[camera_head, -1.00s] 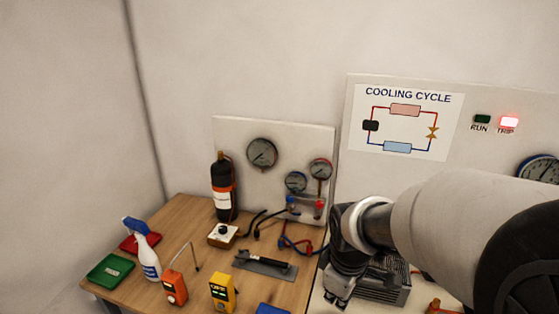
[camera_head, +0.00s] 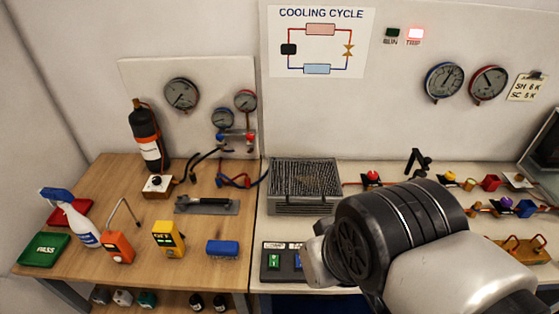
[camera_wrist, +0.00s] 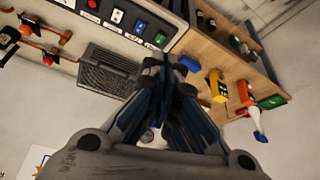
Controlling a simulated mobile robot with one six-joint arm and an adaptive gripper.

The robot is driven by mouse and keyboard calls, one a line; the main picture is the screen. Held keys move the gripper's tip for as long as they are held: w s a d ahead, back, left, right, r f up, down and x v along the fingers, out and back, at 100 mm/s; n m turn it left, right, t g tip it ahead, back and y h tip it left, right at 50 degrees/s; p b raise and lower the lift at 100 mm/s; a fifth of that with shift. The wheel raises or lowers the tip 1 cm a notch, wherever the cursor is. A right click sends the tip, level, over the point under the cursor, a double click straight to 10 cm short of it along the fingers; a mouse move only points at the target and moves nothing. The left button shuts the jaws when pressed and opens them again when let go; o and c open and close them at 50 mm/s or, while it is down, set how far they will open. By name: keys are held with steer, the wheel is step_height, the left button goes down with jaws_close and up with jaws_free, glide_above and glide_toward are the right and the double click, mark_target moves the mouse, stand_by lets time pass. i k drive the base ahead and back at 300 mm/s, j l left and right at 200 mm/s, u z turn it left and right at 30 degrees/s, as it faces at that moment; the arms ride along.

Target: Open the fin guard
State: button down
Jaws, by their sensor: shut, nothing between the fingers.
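The finned unit with a dark mesh-like guard (camera_head: 305,178) sits at the left end of the white bench, below the cooling cycle poster. The guard appears to lie over the fins as a flat panel. In the wrist view the unit (camera_wrist: 108,72) shows left of my fingers. My gripper (camera_wrist: 165,65) is shut and empty, and no contact with the guard shows. In the head view my wrist is in front of the unit, to its lower right, and my fingers cannot be made out.
A switch panel (camera_head: 283,261) lies in front of the unit. Valves and pipes (camera_head: 450,177) run along the bench to its right. The wooden table at left holds a yellow meter (camera_head: 168,238), a blue brush (camera_head: 222,248) and a spray bottle (camera_head: 76,222).

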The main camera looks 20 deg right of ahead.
mark_target(314, 204)
steer(key=i+j+z, duration=0.2)
steer(key=j+z, duration=0.25)
steer(key=j, duration=0.15)
steer(key=i+j+z, duration=0.2)
steer(key=j, duration=0.2)
